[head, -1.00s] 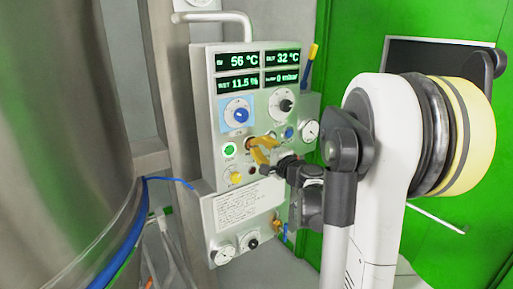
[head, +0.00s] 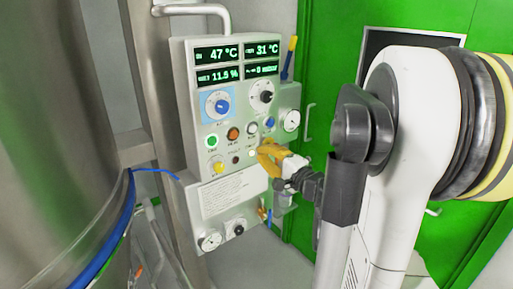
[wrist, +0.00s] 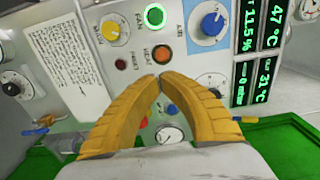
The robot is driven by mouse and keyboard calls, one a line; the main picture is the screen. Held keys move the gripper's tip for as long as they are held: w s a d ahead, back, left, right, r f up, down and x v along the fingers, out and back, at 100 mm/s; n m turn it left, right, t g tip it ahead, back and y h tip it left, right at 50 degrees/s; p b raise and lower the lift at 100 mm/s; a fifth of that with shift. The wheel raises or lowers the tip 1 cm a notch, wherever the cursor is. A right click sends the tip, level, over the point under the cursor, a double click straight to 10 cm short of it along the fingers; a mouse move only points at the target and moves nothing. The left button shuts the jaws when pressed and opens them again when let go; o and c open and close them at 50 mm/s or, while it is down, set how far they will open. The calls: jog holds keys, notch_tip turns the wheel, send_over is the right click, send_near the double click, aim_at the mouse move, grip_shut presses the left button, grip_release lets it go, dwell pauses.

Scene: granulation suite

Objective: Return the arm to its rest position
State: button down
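My gripper (head: 268,152) has yellow fingers and is in front of the right part of the grey control panel (head: 192,95). In the wrist view the fingertips of my gripper (wrist: 160,78) meet, with nothing seen between them. They are over the panel near the orange HEAT button (wrist: 162,53). That button also shows uncovered in the head view (head: 233,134), left of my gripper. I cannot tell the exact gap between the fingertips and the panel. My arm (head: 415,130) extends from the right of the head view.
The panel has a blue dial (head: 217,104), a black-and-white dial (head: 262,92), a green button (head: 212,141) and a yellow knob (head: 218,167). A large steel vessel (head: 60,120) stands left. A green door (head: 330,50) is behind my arm.

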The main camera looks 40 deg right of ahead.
jog(key=shift+s, duration=0.15)
dwell(0.5)
jog(key=s+a+f+n+g+y, duration=0.1)
jog(key=a+f+n+g+y, duration=0.3)
jog(key=a, duration=0.7)
jog(key=s+a+f+n+g, duration=0.1)
jog(key=a+n+g, duration=0.35)
jog(key=a, duration=0.75)
jog(key=s+a+f+n+g+h, duration=0.1)
jog(key=s+a+n, duration=0.1)
jog(key=s+n, duration=0.3)
jog(key=s+a+f+n+g+h, duration=0.1)
jog(key=s+a+f+n+h, duration=0.1)
jog(key=s+n, duration=0.3)
jog(key=s+a, duration=0.1)
jog(key=s, duration=0.2)
jog(key=shift+a+f, duration=0.2)
jog(key=shift+f, duration=0.05)
